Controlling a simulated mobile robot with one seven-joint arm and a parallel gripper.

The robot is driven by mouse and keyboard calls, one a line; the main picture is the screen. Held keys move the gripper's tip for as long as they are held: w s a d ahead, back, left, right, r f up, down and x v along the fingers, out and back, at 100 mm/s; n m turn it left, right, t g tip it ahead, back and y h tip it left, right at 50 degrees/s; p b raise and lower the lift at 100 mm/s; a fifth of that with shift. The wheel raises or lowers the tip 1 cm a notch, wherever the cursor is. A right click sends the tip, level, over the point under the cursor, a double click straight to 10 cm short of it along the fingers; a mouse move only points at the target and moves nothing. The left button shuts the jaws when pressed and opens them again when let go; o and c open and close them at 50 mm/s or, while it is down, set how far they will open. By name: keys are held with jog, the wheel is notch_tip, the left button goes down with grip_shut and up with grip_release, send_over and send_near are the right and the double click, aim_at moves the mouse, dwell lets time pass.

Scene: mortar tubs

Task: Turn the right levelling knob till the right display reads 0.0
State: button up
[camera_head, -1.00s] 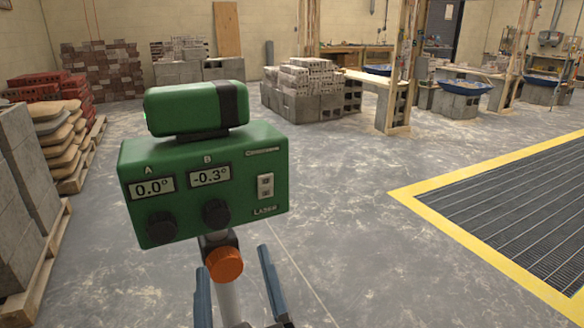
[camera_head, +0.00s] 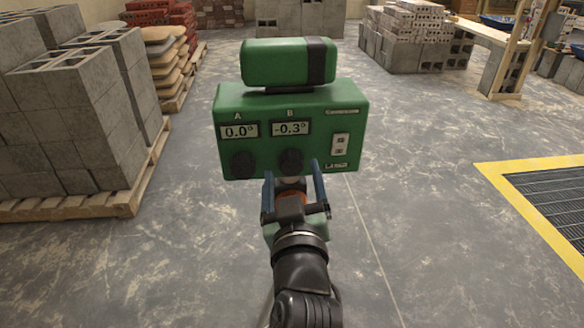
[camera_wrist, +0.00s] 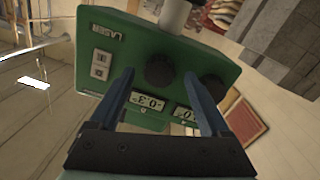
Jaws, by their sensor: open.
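The green laser level box (camera_head: 349,112) stands on a post in the head view. Its left display A (camera_head: 239,130) reads 0.0° and its right display B (camera_head: 291,128) reads -0.3°. Below them are the black left knob (camera_head: 243,164) and the black right knob (camera_head: 291,162). My gripper (camera_head: 293,172) is open, its blue fingers just below and to either side of the right knob in this view. In the wrist view the box is upside down; the right knob (camera_wrist: 160,70) lies between and beyond the open fingers (camera_wrist: 162,82), with no contact visible.
An orange post knob (camera_head: 300,196) is partly hidden behind my gripper. Concrete blocks (camera_head: 70,125) stand on a pallet at the left. A yellow-edged floor grate (camera_head: 560,205) lies at the right. The floor around the post is clear.

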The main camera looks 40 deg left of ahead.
jog(key=shift+x, duration=0.8)
jog(key=shift+c, duration=0.3)
grip_shut()
jog(key=shift+p, duration=0.3)
jog(key=m+p, duration=0.1)
jog(key=m, duration=0.1)
jog(key=m+p, duration=0.2)
jog(key=shift+r+m, duration=0.2)
jog(key=shift+m, duration=0.1)
jog(key=shift+m+g+p, duration=0.3)
jog(key=shift+m+p, duration=1.1)
jog(key=shift+m, duration=0.6)
jog(key=shift+f, duration=0.1)
